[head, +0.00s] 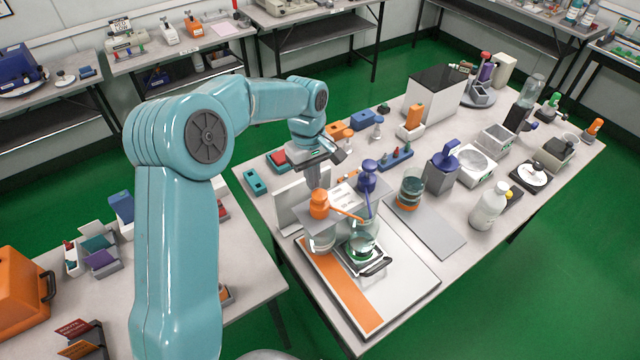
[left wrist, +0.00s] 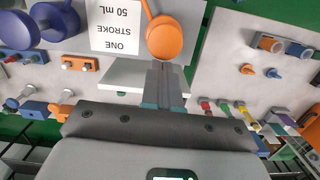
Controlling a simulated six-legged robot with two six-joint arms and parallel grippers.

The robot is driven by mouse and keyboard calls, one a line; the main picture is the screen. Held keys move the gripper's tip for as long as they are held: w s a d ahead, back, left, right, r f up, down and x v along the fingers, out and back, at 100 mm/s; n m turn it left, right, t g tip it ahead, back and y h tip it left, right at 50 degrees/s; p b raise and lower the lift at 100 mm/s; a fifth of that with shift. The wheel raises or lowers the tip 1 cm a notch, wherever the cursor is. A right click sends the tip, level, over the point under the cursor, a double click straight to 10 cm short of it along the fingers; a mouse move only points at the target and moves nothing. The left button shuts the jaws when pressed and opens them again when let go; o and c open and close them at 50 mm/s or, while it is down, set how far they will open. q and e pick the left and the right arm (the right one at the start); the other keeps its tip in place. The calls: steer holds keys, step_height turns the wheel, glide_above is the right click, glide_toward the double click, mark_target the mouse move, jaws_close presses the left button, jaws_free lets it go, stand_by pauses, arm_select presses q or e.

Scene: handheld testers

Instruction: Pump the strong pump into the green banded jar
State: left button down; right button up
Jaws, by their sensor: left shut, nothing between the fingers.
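Two dispensing pumps stand side by side on the table: one with an orange head (head: 319,205) and one with a blue-purple head (head: 367,180). A clear jar with a green band (head: 361,245) stands in front of them, around where their spouts end. My left gripper (head: 314,184) is shut and empty, pointing down at the top of the orange head. In the left wrist view the closed fingertips (left wrist: 165,66) are at the edge of the orange head (left wrist: 165,38); I cannot tell whether they touch. The blue-purple head (left wrist: 54,20) is to its left there.
A card reading "ONE STROKE 50 mL" (left wrist: 115,25) lies beside the orange pump. The jar is on a small tray with a black handle (head: 376,267), on a white and orange board (head: 405,283). An orange-banded jar (head: 410,188) stands on a grey plate (head: 437,235) to the right.

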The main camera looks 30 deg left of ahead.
arm_select(q)
step_height(320, 180, up, 16)
steer(key=a, duration=0.2)
steer(key=shift+w+r, duration=0.15)
steer(key=shift+w, duration=0.3)
steer(key=shift+a, duration=0.15)
stand_by(1.0)
